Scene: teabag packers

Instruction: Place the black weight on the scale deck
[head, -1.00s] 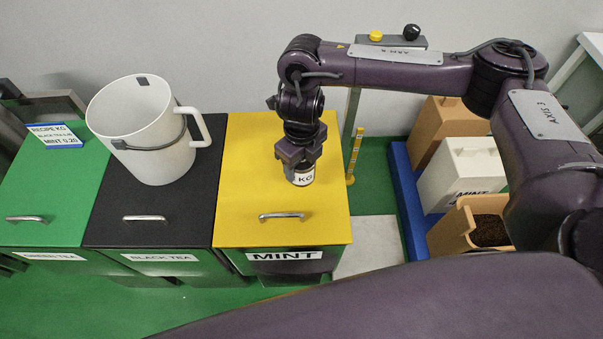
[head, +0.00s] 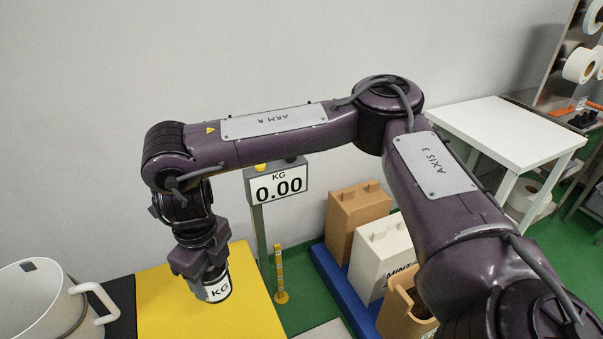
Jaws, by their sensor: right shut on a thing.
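My right gripper (head: 206,275) points down and is shut on the weight (head: 218,290). The weight shows a white band lettered KG and a dark lower edge. Weight and gripper appear in front of the yellow lid (head: 165,312); the gap between them cannot be judged. The scale's display (head: 279,184) stands on a post behind the arm and reads 0.00 KG. A pale grey plate (head: 326,331), probably the scale deck, lies low at the bottom edge, right of the yellow lid and mostly cut off. My left gripper is out of view.
A white jug (head: 40,298) stands at the lower left. A yellow-and-black post (head: 280,275) rises from the green floor. A blue base (head: 335,285) carries a tan bin (head: 355,218), a white MINT bin (head: 378,258) and an open tan bin (head: 395,312). A white table (head: 505,130) stands at right.

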